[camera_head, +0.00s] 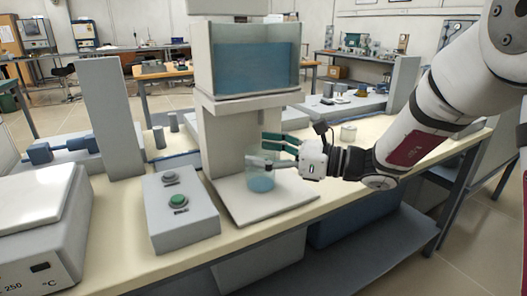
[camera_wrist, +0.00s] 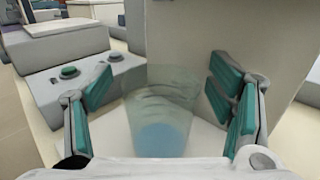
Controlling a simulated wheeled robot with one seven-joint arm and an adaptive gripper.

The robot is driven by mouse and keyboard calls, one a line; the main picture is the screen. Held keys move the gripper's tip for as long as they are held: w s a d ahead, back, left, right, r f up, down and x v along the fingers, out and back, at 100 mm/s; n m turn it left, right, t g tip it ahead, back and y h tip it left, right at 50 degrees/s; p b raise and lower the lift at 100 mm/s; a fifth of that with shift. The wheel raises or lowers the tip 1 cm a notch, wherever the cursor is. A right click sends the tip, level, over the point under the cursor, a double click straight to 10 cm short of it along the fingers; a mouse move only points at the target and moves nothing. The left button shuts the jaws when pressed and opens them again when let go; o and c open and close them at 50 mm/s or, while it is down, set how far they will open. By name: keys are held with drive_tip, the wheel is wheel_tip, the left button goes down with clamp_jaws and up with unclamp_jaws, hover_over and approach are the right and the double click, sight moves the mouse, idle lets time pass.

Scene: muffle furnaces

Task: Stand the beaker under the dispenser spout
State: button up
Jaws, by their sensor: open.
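A clear beaker (camera_head: 260,172) with blue liquid in its bottom stands upright on the white base plate (camera_head: 262,208) of the dispenser (camera_head: 252,130). It also shows in the wrist view (camera_wrist: 162,120), between my two fingers. My gripper (camera_head: 277,150) reaches in from the right at the beaker, its teal-padded fingers open. In the wrist view, my open gripper (camera_wrist: 160,100) has a finger on each side of the beaker, with gaps visible. The dispenser's tank (camera_head: 253,60) holds blue liquid above. The spout is not clearly visible.
A grey control box (camera_head: 180,212) with a green button stands left of the base plate. A white heating device (camera_head: 40,225) is at the far left. Bare bench lies in front of the control box.

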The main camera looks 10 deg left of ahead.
drive_tip(key=p+v, duration=0.2)
drive_tip(key=v, duration=1)
drive_tip(key=shift+p, duration=0.3)
drive_tip(key=s+a+r+n+g+h, duration=0.2)
drive_tip(key=s+n+g+h, duration=0.7)
drive_tip(key=s, duration=1.2)
drive_tip(key=s+d+f+n+t+h, duration=0.2)
drive_tip(key=s+d+n+h, duration=0.2)
drive_tip(key=s+d, duration=0.3)
drive_tip(key=s+d+f+n+t+h, duration=0.2)
drive_tip(key=s+d+n+t+h, duration=0.1)
drive_tip(key=s+d+n, duration=0.4)
drive_tip(key=shift+s+d+n+h, duration=0.25)
drive_tip(key=shift+d+n+h, duration=0.05)
drive_tip(key=shift+h, duration=0.4)
drive_tip(key=shift+f, duration=0.15)
